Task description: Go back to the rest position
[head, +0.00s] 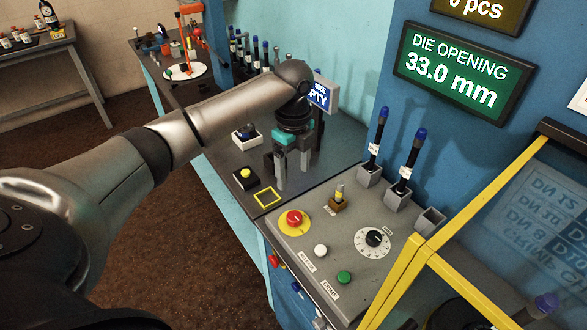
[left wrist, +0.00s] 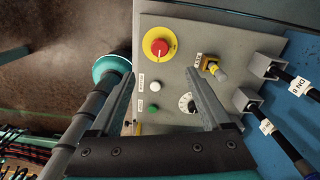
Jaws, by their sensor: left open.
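My left gripper (head: 292,172) is open, fingers pointing down, over the grey bench top to the left of the control panel (head: 330,232) in the head view. The arm reaches in from the left edge. In the left wrist view, the two fingers of the left gripper (left wrist: 158,82) stand apart with nothing held between them. The panel's red emergency button (left wrist: 159,47), white button (left wrist: 154,86) and green button (left wrist: 153,108) show between and beyond them. My right gripper does not show in the head view.
A yellow-framed clear guard (head: 408,270) stands at the right. Two dark hoses with blue caps stand in grey holders (head: 398,195). A yellow square outline (head: 267,197) and a box with a yellow button (head: 245,178) lie near the gripper. Brown floor (head: 160,240) is open at left.

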